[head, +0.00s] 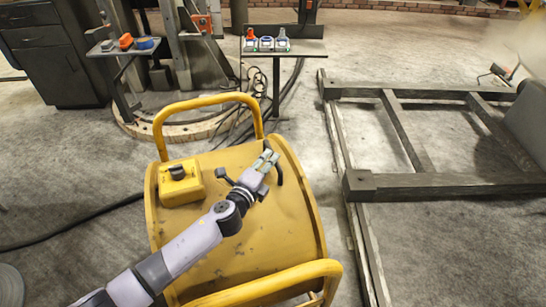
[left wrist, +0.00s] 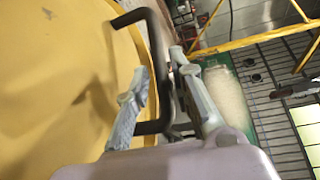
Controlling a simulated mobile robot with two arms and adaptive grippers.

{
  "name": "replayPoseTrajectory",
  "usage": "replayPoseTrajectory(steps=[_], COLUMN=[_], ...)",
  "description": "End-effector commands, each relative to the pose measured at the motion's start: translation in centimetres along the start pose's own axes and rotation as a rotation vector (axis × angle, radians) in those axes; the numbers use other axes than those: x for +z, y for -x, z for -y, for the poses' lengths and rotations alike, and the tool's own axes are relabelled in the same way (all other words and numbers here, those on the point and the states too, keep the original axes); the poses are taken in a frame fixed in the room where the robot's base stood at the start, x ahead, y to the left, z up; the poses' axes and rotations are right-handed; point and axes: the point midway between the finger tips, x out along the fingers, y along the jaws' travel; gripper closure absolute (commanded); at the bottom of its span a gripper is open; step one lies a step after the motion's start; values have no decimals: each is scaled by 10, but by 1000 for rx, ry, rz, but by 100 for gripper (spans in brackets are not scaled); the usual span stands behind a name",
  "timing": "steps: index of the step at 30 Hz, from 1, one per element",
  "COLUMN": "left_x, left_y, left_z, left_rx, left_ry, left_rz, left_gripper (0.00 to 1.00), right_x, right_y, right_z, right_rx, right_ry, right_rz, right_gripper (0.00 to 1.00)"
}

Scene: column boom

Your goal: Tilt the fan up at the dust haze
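The fan is a big yellow drum (head: 290,225) with tubular yellow frame bars, standing on the floor in the middle of the head view. A bent black handle (head: 279,172) stands out from its casing. My left gripper (head: 268,158) is over the casing at this handle. In the left wrist view the black handle (left wrist: 153,60) runs between the two separated fingers of my left gripper (left wrist: 163,75); whether it touches either finger is unclear. A pale blur (head: 505,55), perhaps the dust haze, hangs at the upper right. My right gripper is out of view.
A yellow control box (head: 180,183) with a black knob sits on the fan's left part. A dark timber frame (head: 440,186) lies to the right. A small stand (head: 266,50) with coloured items and a grey cabinet (head: 55,55) are behind. A black cable (head: 85,217) crosses the left floor.

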Motion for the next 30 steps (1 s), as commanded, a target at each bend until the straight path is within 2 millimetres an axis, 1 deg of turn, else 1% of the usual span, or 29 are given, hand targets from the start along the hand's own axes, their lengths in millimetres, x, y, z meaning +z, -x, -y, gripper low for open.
replayPoseTrajectory(steps=[1, 3, 7, 11, 19, 28, 30], left_x=[-1, -1, 0, 0, 0, 0, 0], left_y=[-8, -17, -28, -32, -32, -32, -32], left_z=[0, 0, 0, 0, 0, 0, 0], left_rx=[-1, -2, -1, -1, -1, 0, 0], left_ry=[0, -1, -1, 0, 0, 0, 0], left_rz=[-1, 0, 0, -1, -1, 0, 0], left_gripper=[79, 79, 79, 79, 79, 99, 100], right_x=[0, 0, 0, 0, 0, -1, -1], right_y=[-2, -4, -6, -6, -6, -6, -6], right_z=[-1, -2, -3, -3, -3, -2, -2], right_rx=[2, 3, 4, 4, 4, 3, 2], right_ry=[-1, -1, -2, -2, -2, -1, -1], right_rz=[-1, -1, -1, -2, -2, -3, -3], right_gripper=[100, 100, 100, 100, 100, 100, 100])
